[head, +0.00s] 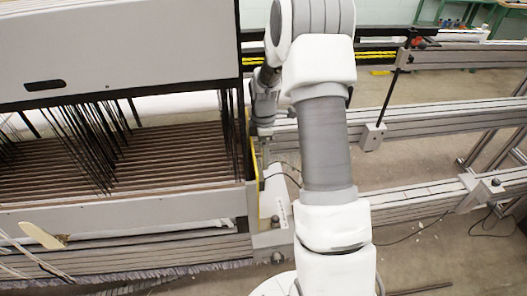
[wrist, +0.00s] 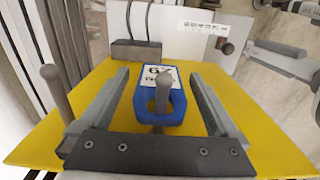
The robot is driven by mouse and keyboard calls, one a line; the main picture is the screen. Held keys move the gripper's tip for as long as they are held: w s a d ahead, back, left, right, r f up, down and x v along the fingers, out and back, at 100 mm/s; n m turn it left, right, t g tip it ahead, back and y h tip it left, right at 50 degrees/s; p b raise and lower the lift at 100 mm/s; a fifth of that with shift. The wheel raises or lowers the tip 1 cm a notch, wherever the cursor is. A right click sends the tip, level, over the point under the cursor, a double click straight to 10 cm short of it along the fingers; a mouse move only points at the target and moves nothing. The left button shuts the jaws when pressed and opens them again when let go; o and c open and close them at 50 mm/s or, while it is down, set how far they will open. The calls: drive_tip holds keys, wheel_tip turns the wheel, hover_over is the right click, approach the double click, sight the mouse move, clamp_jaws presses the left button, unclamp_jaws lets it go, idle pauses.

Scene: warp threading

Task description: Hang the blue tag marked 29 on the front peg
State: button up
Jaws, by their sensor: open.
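The blue tag (wrist: 176,108) is in the wrist view, with a white label whose dark number reads like 29 upside down. It lies against the yellow panel (wrist: 265,140), around a grey peg (wrist: 162,88) that shows through its opening. My gripper (wrist: 159,82) is open, with one finger on each side of the tag and a gap on both sides. A second, bare grey peg (wrist: 56,90) stands on the left. In the head view my gripper (head: 264,140) is small beside the yellow panel's edge (head: 254,150); the tag cannot be made out there.
A loom-like frame with a large grey housing (head: 115,45) and dark hanging rods (head: 90,140) is on the left in the head view. Metal rails (head: 430,120) run to the right. A grey block (wrist: 136,50) with cables stands behind the tag in the wrist view.

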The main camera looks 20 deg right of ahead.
wheel_tip(320, 180, up, 17)
drive_tip(key=p, duration=0.3)
drive_tip(key=shift+r+p, duration=0.2)
drive_tip(key=shift+p, duration=0.15)
drive_tip(key=shift+s, duration=0.15)
